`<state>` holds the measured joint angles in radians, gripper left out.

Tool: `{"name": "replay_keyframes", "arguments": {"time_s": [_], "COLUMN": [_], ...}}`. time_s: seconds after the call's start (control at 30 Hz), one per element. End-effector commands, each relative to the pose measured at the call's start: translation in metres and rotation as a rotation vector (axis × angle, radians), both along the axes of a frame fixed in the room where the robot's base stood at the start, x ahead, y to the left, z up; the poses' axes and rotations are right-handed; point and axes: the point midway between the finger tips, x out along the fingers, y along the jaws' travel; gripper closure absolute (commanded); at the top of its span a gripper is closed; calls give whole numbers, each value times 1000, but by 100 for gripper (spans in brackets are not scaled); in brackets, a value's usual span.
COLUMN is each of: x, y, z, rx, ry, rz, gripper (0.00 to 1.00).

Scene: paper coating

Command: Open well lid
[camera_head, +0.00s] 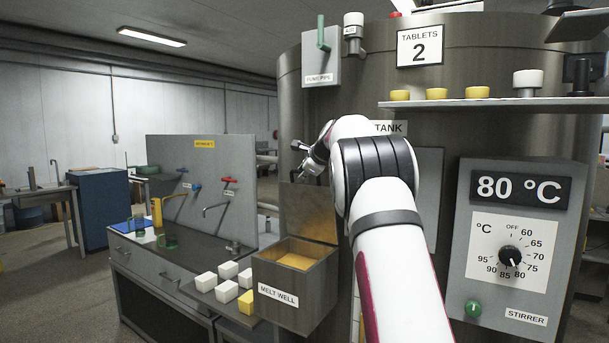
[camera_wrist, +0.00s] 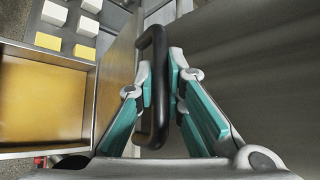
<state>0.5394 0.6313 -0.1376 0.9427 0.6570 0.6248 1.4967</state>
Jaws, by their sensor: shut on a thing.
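The melt well (camera_head: 288,304) is a grey metal box with a yellow inside, in the middle of the head view. Its metal lid (camera_head: 309,213) stands raised, roughly upright, at the back of the well, so the opening shows. In the wrist view the lid (camera_wrist: 117,75) is seen almost edge-on, with a black bar handle (camera_wrist: 153,132). My gripper (camera_wrist: 160,82) has its teal-padded fingers on both sides of this handle and is shut on it. In the head view my gripper (camera_head: 311,163) is at the lid's top edge, partly hidden by my arm.
White and yellow blocks (camera_head: 228,271) lie on the counter left of the well; they also show in the wrist view (camera_wrist: 74,28). Taps, green cups and a yellow thing stand further left. The large tank (camera_head: 345,75) is close behind the lid. A control panel (camera_head: 512,250) is at the right.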

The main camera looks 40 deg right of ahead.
Motion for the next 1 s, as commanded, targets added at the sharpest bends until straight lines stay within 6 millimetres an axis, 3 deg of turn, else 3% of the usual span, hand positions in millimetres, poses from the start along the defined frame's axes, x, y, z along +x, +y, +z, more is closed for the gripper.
{"name": "replay_keyframes", "arguments": {"time_s": [0.13, 0.17, 0.23, 0.67, 1.0], "x": [0, 0, 0, -6, -56], "y": [0, 0, 0, 2, 16], "z": [1, 1, 1, 4, 34], "rx": [-3, -2, -2, 0, -1], "ry": [0, 0, 0, 0, -2], "rz": [1, 0, 0, 0, 0], "gripper": [100, 85, 69, 68, 68]}}
